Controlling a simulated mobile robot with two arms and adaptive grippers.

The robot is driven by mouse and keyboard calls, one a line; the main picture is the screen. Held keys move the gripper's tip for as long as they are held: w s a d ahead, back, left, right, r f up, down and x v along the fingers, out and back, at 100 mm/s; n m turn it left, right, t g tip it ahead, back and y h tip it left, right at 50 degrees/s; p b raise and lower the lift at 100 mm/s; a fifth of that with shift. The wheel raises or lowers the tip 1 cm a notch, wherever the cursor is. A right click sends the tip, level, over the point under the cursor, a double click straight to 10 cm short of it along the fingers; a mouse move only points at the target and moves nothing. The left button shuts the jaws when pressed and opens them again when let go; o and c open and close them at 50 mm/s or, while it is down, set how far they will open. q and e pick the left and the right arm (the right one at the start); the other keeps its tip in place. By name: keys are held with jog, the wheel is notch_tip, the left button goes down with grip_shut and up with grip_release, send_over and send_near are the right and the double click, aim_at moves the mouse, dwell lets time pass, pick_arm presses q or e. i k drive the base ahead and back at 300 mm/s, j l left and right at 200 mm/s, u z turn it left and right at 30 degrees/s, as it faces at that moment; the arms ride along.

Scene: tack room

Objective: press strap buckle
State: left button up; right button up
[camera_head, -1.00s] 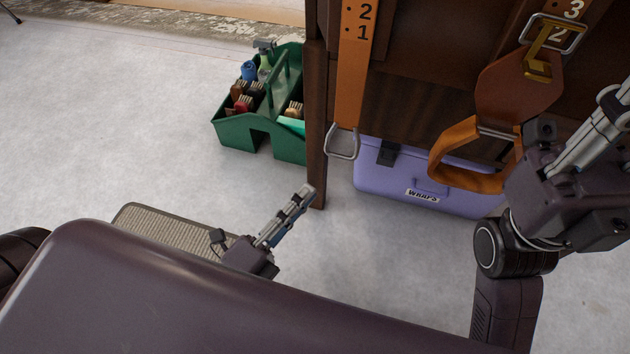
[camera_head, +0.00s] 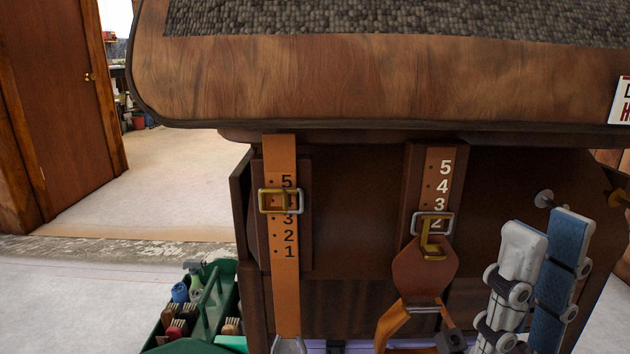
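Two numbered leather straps hang on the front of the dark wooden stand. The left strap (camera_head: 285,262) has a silver-rimmed buckle with a brass inner frame (camera_head: 263,202) between its numbers 5 and 3. The right strap (camera_head: 437,172) has a silver buckle (camera_head: 414,224) with a brass tongue (camera_head: 428,240) at number 2. A brown leather flap (camera_head: 420,272) and an orange loop (camera_head: 391,323) hang below it. My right gripper (camera_head: 546,232) is upright, right of the right buckle and apart from it. Its two fingers are separated, with nothing seen between them. My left gripper is out of view.
A padded wooden top (camera_head: 400,75) overhangs the straps. A green caddy (camera_head: 228,300) with bottles and brushes stands on the floor at lower left. A purple box shows at the bottom edge. Open floor (camera_head: 160,180) lies toward the door (camera_head: 62,100).

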aim_at(266, 195)
jog(key=k+j, duration=0.25)
jog(key=k, duration=0.15)
jog(key=k+j, duration=0.25)
jog(key=k, duration=0.15)
jog(key=k+j, duration=0.25)
jog(key=k, duration=0.15)
